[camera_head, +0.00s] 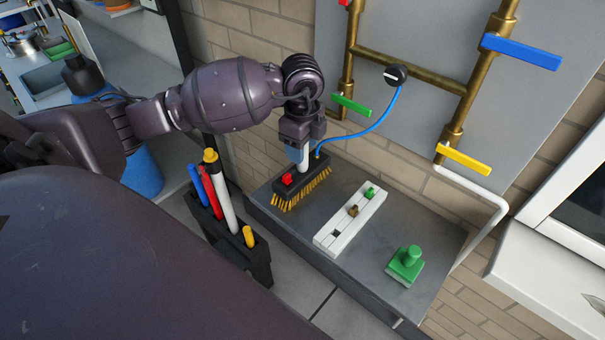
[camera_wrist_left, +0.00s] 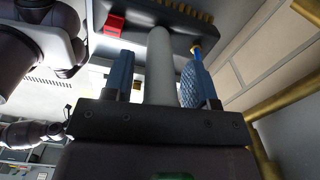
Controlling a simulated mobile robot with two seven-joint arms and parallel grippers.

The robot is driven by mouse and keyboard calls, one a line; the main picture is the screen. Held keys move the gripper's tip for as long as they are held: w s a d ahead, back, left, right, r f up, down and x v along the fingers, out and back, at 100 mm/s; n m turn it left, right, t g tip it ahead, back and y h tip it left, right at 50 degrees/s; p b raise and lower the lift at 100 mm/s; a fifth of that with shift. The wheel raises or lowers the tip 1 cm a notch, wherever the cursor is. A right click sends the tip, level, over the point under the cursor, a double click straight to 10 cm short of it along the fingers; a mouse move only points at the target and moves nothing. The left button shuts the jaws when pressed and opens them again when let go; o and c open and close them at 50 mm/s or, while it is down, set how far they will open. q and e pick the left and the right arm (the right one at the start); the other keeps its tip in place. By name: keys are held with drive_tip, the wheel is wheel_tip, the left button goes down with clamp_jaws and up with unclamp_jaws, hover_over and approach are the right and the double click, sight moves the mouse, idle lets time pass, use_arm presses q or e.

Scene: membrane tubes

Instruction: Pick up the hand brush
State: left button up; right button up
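The hand brush (camera_head: 318,172) has a black block, yellow bristles, a red part on top and an upright white handle. It stands bristles down at the left end of the grey shelf (camera_head: 378,243). My left gripper (camera_head: 298,150) points down over it, with its blue fingers on either side of the handle. In the left wrist view, the white handle (camera_wrist_left: 160,65) runs between the two fingers (camera_wrist_left: 158,80), with a gap on each side, so the gripper looks open around it. The handle's upper end is hidden by the gripper. My right gripper is not in view.
A white block (camera_head: 340,232) with small green and brown pieces and a green stamp-like object (camera_head: 405,265) sit on the shelf. A black holder (camera_head: 243,258) with coloured tubes stands left of it. A blue hose (camera_head: 382,115) and brass pipes (camera_head: 412,67) are behind.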

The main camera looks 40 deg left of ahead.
use_arm(q)
clamp_jaws()
drive_tip(key=shift+r, duration=0.1)
idle(0.3)
wheel_tip(320, 180, up, 10)
drive_tip(key=shift+p, duration=0.75)
drive_tip(key=shift+c, duration=1.7)
unclamp_jaws()
drive_tip(key=c, duration=0.4)
